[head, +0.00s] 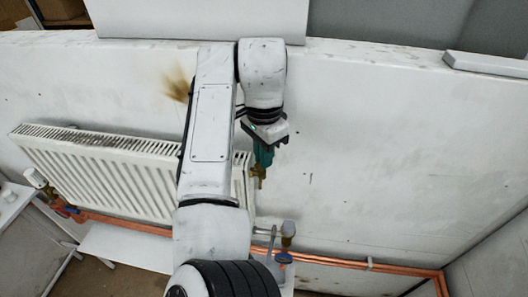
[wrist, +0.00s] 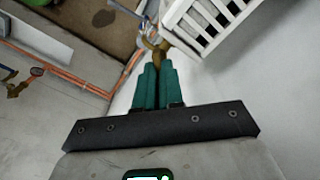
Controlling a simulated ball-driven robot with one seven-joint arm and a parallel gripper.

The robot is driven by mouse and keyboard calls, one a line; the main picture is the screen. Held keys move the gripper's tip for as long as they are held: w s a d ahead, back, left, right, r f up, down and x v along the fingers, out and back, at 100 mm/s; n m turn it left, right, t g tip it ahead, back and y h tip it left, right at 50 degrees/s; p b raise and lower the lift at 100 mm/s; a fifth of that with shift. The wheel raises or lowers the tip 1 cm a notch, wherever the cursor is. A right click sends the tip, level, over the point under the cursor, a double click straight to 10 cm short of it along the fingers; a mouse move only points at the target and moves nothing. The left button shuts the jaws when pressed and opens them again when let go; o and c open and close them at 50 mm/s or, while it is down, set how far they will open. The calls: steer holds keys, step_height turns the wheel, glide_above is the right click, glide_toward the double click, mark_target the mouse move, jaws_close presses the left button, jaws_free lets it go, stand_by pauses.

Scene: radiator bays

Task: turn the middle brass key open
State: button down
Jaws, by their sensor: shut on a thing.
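My gripper (head: 261,168) has teal fingers and points down beside the right end of the white radiator. It is shut on a brass key (head: 258,182), which shows just below the fingertips. In the wrist view, the teal fingers (wrist: 157,68) are close together, and the brass key (wrist: 156,48) spreads out beyond their tips beside the radiator's corner. The fingers cover part of the key, so how far it is turned is hard to tell. I cannot tell from these views whether it is the middle key.
The white radiator (head: 95,165) hangs on the wall at left, partly behind my arm. Copper pipes (head: 345,263) run low along the wall. A blue-handled valve (head: 283,258) sits below right, another fitting (head: 62,207) at far left. The wall right of my gripper is clear.

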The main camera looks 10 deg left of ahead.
steer(key=shift+n, duration=1.2)
steer(key=c, duration=1.3)
jaws_free()
steer(key=shift+o, duration=0.2)
step_height(320, 180, up, 11)
steer(key=shift+a+f, duration=0.1)
